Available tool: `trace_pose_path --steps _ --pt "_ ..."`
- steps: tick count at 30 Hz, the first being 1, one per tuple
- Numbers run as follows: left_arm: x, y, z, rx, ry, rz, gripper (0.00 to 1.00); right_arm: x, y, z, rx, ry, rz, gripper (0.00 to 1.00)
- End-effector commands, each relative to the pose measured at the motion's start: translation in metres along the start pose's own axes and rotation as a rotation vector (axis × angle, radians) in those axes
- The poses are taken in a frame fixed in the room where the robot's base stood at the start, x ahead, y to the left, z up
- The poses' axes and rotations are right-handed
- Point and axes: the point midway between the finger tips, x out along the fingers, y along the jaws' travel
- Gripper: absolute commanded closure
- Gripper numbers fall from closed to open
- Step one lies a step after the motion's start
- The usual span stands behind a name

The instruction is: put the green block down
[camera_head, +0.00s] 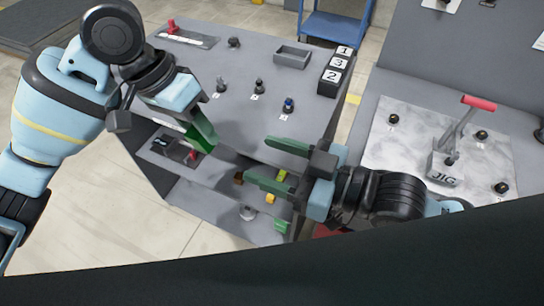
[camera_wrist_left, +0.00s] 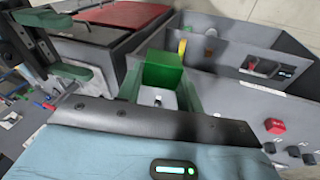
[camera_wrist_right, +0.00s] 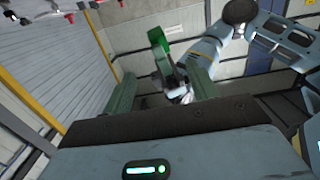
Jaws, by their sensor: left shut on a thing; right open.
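The bright green block (camera_wrist_left: 163,70) sits between the fingers of my left gripper (camera_wrist_left: 161,88) in the left wrist view. In the head view my left gripper (camera_head: 205,137) holds the green block (camera_head: 196,141) above the bench's front part, clear of the surfaces as far as I can tell. The right wrist view also shows the block (camera_wrist_right: 157,38) at the top centre. My right gripper (camera_head: 257,160) is open and empty, with its fingers pointing left, to the right of the left gripper. Its spread fingers (camera_wrist_right: 162,88) also show in the right wrist view.
Below the grippers, a grey bin section (camera_head: 215,170) holds yellow, brown and green pieces. The grey bench top (camera_head: 200,65) carries several knobs, a shallow tray (camera_head: 292,56) and numbered blocks (camera_head: 336,70). A jig plate (camera_head: 405,150) with a red-handled lever (camera_head: 478,103) stands at right.

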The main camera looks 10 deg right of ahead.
Motion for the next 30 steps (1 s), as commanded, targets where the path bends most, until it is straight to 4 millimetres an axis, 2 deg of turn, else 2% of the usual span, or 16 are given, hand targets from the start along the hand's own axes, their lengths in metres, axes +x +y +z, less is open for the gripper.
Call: trace_pose_path --steps 8,21,30 --pt "0.000 0.000 0.000 0.000 0.001 0.000 0.89 0.014 0.001 -0.001 0.000 0.005 0.003 0.41" --pt "0.000 0.000 0.000 0.000 0.001 0.000 0.89 0.084 0.001 -0.001 0.001 0.003 0.003 0.41" --pt "0.000 0.000 0.000 0.000 0.001 0.000 0.89 0.116 0.001 0.000 0.000 0.001 0.003 0.41"
